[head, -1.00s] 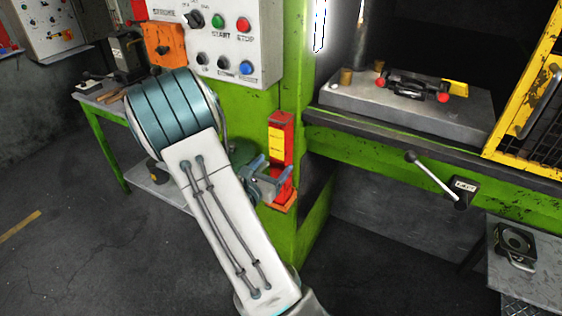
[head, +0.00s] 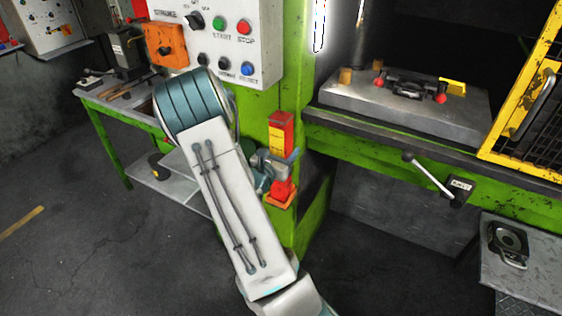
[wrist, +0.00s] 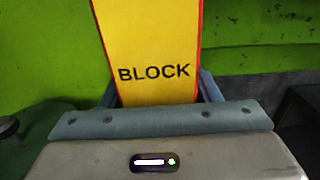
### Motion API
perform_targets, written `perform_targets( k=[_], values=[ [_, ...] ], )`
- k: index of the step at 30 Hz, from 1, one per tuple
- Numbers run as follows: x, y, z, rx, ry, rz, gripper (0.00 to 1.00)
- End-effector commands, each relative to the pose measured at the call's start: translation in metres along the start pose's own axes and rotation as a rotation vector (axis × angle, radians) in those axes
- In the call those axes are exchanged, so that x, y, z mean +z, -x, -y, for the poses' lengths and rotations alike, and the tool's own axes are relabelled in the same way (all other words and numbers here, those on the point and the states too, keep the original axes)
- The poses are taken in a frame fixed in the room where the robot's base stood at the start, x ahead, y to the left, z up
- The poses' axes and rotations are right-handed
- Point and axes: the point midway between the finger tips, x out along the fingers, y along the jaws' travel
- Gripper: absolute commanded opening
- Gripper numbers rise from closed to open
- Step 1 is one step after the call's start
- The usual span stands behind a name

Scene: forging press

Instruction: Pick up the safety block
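The safety block (head: 278,137) is a red upright bar with a yellow label. It stands in an orange holder (head: 277,200) on the green press column. My gripper (head: 279,160) is at the block's middle, with its blue-grey fingers one on each side. In the wrist view the block's yellow face (wrist: 150,50), marked "BLOCK", stands upright between the finger sides of my gripper (wrist: 160,92). The fingers look open around the block; whether they touch it is hard to see. The block's lower part is partly hidden by the gripper.
A control box (head: 215,45) with buttons hangs above my arm. The press bed (head: 400,110) and a lever (head: 430,178) are to the right. A bench (head: 115,105) stands at left, and a grey table (head: 530,270) at lower right.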

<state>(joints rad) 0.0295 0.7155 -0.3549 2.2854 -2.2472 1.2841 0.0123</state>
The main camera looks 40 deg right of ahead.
Motion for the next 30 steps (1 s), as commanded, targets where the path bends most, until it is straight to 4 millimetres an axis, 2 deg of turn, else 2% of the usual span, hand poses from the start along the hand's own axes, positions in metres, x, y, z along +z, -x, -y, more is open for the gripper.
perform_targets(
  k=[1, 3, 6, 23, 30],
  values=[
    [0.0, 0.0, 0.0, 0.0, 0.0, 0.0, 0.42],
    [0.0, 0.0, 0.0, 0.0, 0.0, 0.0, 0.23],
    [0.0, 0.0, 0.0, 0.0, 0.0, 0.0, 0.0],
    [0.007, 0.003, -0.001, 0.0, -0.003, 0.006, 0.0],
    [0.027, 0.004, 0.0, 0.0, -0.006, 0.006, 0.0]
  ],
)
